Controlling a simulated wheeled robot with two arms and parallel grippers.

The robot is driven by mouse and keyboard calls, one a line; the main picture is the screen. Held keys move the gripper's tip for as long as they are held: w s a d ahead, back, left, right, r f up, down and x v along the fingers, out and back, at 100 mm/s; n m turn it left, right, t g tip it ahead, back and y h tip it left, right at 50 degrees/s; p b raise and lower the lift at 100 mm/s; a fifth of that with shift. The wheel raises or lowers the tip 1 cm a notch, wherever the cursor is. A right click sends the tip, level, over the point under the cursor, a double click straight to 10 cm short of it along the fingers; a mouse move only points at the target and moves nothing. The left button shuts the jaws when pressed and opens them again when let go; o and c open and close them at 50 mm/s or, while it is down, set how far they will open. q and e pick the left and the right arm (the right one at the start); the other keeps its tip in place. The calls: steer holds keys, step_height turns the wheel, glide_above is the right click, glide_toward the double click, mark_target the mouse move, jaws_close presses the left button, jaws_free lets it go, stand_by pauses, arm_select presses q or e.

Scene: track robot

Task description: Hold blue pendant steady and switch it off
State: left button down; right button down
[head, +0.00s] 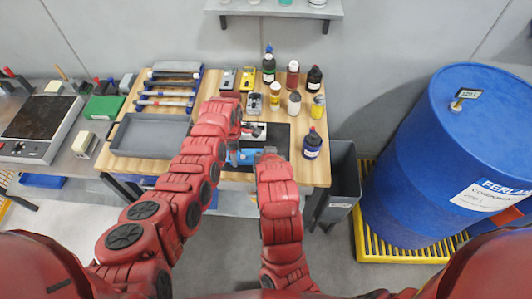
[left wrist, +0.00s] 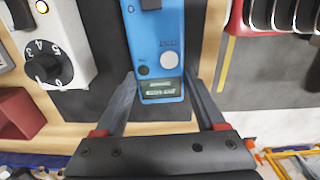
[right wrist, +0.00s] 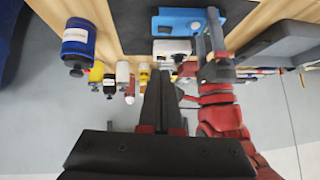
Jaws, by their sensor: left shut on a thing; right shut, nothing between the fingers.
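The blue pendant (head: 246,157) lies on the dark mat at the front of the workbench, partly hidden by my arms in the head view. In the left wrist view the pendant (left wrist: 158,35) shows a pale round button, a small black button and a small display with unreadable text. My left gripper (left wrist: 162,88) is shut on the pendant's sides, one finger along each edge. In the right wrist view the pendant (right wrist: 182,22) lies beyond my right gripper (right wrist: 162,75), which is shut and empty, apart from the pendant.
A white box with a numbered dial (left wrist: 45,45) stands beside the pendant. Several bottles (head: 292,75) stand at the bench's back right. A grey tray (head: 150,135) lies left of my left arm. A grey bin (head: 342,180) and blue drum (head: 430,150) stand at the right.

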steer(key=shift+a+r, duration=0.2)
steer(key=shift+a, duration=0.5)
glide_above(259, 152)
steer(key=s, duration=0.2)
steer(key=f, duration=0.7)
steer(key=shift+s+d+f, duration=0.15)
steer(key=shift+s+d, duration=0.05)
steer(key=shift+d, duration=0.05)
steer(key=f, duration=0.2)
steer(key=shift+s+a+f, duration=0.1)
steer(key=shift+a+f, duration=0.1)
steer(key=shift+f, duration=0.1)
steer(key=shift+a+f, duration=0.1)
steer(key=shift+f, duration=0.45)
